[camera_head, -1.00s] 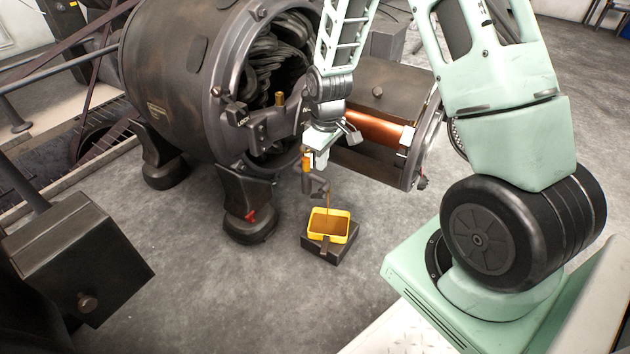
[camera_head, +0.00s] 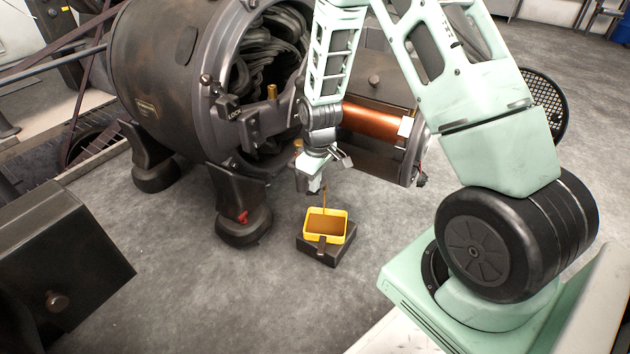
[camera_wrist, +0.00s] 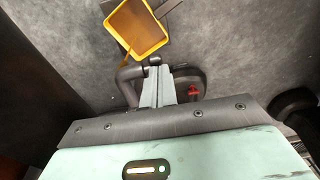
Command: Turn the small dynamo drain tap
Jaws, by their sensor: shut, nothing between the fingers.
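The drain tap is mostly hidden behind my gripper (camera_head: 313,188) in the head view; only a brass bit (camera_head: 298,145) shows above it. In the wrist view a dark bent pipe (camera_wrist: 128,80) of the tap curves just left of my fingers (camera_wrist: 158,88). A thin brown stream falls from it into a yellow tray (camera_head: 341,238), which holds brown liquid. The tray also shows in the wrist view (camera_wrist: 165,40). My gripper points down, shut and empty, close beside the pipe; I cannot tell whether they touch.
The dark dynamo housing (camera_head: 165,75) stands behind on feet, one with a red handle (camera_head: 243,217). A copper drum (camera_head: 375,125) lies right of my gripper. The tray sits on a dark block (camera_head: 322,257). A dark box (camera_head: 60,250) is at left. Floor around the tray is clear.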

